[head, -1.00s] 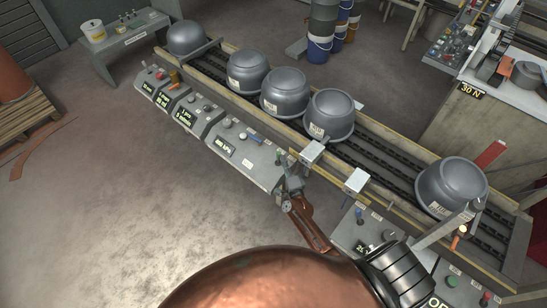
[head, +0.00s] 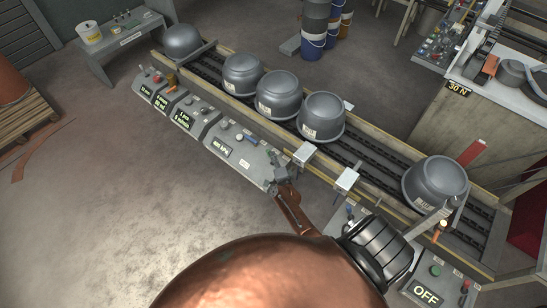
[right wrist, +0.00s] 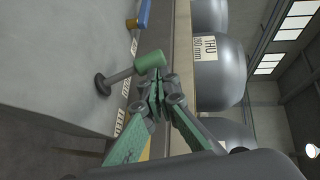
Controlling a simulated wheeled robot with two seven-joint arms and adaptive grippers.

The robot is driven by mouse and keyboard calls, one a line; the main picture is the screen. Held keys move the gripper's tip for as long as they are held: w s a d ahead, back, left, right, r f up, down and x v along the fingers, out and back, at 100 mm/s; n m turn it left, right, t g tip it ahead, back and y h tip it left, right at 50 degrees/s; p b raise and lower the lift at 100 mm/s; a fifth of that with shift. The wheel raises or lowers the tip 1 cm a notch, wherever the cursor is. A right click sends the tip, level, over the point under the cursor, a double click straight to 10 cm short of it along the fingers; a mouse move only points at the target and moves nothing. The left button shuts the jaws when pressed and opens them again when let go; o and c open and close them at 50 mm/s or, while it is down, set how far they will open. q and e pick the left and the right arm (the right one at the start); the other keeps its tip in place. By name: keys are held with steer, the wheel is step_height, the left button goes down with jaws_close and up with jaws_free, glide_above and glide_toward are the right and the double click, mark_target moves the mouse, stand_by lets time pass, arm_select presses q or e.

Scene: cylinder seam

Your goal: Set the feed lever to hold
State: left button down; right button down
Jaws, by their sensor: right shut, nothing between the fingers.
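In the right wrist view the feed lever is a grey stem with a green cylindrical grip (right wrist: 150,62), rising from a round dark base on the grey panel (right wrist: 60,50). A partly hidden label reading FEED lies below it. My right gripper (right wrist: 154,88) is shut and empty, its fingertips right at the near side of the green grip; whether they touch is hard to tell. In the head view the right gripper (head: 279,177) is at the right end of the console (head: 240,160) and covers the lever there. My left gripper is not in view.
A blue-handled lever (right wrist: 145,12) sits farther along the panel. The conveyor (head: 375,165) with several grey pots runs just behind the console. Small white boxes (head: 303,155) stand on its near rail. A panel with an OFF display (head: 426,292) is at lower right.

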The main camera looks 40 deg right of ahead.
steer(key=shift+w, duration=0.15)
stand_by(0.3)
steer(key=shift+s+d+r, duration=0.2)
steer(key=shift+s, duration=0.15)
steer(key=d+r+p+v, duration=0.1)
steer(key=r+p+v, duration=0.1)
steer(key=v, duration=1)
steer(key=shift+d+r+p, duration=0.3)
steer(key=shift+p, duration=0.05)
